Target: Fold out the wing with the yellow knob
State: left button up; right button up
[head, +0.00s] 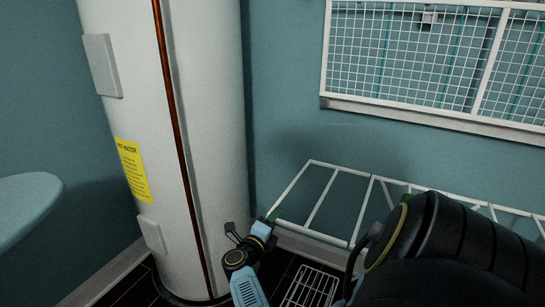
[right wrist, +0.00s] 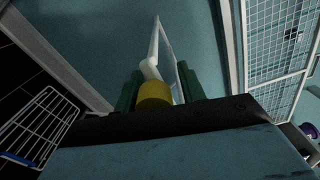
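The wing (head: 365,210), a white frame with thin crossbars, stands out from the blue wall. It also shows in the right wrist view (right wrist: 168,50), running away from my fingers. My right gripper (head: 271,217) is at the wing's near left corner. In the right wrist view, the yellow knob (right wrist: 155,95) sits between the two dark green fingers of my right gripper (right wrist: 160,88), which look closed around it. The knob is hidden in the head view. My left gripper is not in view.
A wide white cylinder (head: 215,130) with a yellow label stands left of the gripper. A white wire rack (head: 312,287) is low by the dark floor. A white mesh panel (head: 405,55) hangs on the wall above. A pale rounded surface (head: 25,205) is at left.

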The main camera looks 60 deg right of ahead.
jog(key=shift+o, duration=0.8)
jog(key=shift+a, duration=0.1)
jog(key=shift+a, duration=0.2)
jog(key=shift+a+p, duration=0.4)
jog(key=shift+a, duration=0.8)
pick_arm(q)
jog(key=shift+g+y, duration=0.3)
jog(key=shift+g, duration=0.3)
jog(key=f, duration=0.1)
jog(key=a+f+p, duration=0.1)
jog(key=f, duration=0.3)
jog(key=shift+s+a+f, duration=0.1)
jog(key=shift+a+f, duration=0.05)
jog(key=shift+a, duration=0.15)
pick_arm(e)
jog(key=s+a, duration=0.1)
jog(key=a, duration=0.9)
jog(key=shift+a, duration=0.2)
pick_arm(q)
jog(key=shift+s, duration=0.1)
pick_arm(e)
jog(key=shift+s+f, duration=0.1)
